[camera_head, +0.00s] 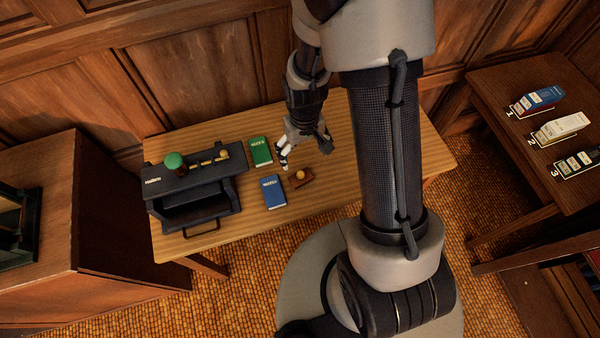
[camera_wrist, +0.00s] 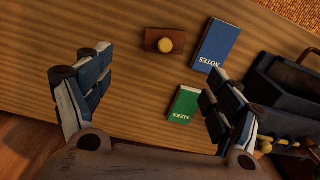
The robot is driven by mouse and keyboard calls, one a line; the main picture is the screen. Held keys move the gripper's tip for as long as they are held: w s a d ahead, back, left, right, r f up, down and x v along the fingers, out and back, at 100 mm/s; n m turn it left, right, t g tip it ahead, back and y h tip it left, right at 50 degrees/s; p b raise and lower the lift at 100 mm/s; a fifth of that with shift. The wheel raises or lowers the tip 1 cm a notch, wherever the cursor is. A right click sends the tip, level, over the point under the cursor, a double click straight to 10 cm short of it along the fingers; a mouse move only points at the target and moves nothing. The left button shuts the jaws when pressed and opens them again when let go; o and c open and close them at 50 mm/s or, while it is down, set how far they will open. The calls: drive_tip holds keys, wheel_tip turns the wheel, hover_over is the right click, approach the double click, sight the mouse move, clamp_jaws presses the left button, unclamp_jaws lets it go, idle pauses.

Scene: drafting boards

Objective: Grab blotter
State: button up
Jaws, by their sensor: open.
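The blotter looks to be the small brown wooden block with a round yellow knob (camera_head: 300,179) on top. It lies on the table just right of the blue notebook, and it shows at the top middle of the wrist view (camera_wrist: 152,38). My gripper (camera_head: 305,154) is open and empty, on the wall side of the blotter in the head view. In the wrist view my two fingers (camera_wrist: 160,78) are spread wide, with the block beyond their tips and bare wood between them. My gripper appears to be above the table; its exact height is hard to tell.
A blue notebook (camera_head: 273,191) and a green book (camera_head: 260,151) lie left of the block. A dark organizer (camera_head: 196,181) with a green-topped item stands farther left. A side table (camera_head: 500,105) at right holds several boxes beside numbers. The table's right part is largely hidden by my arm.

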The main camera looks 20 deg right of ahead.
sight(301, 173)
wheel_tip(301, 173, down, 8)
drive_tip(key=shift+w+b, duration=0.1)
drive_tip(key=shift+b, duration=1)
drive_tip(key=f, duration=0.1)
drive_tip(key=f+b, duration=0.1)
drive_tip(key=f, duration=0.1)
drive_tip(key=a+f+b, duration=0.1)
drive_tip(key=f, duration=0.1)
drive_tip(key=shift+s+f, duration=0.15)
drive_tip(key=shift+s, duration=0.1)
drive_tip(key=shift+d, duration=0.1)
drive_tip(key=shift+c, duration=0.6)
drive_tip(key=c, duration=0.9)
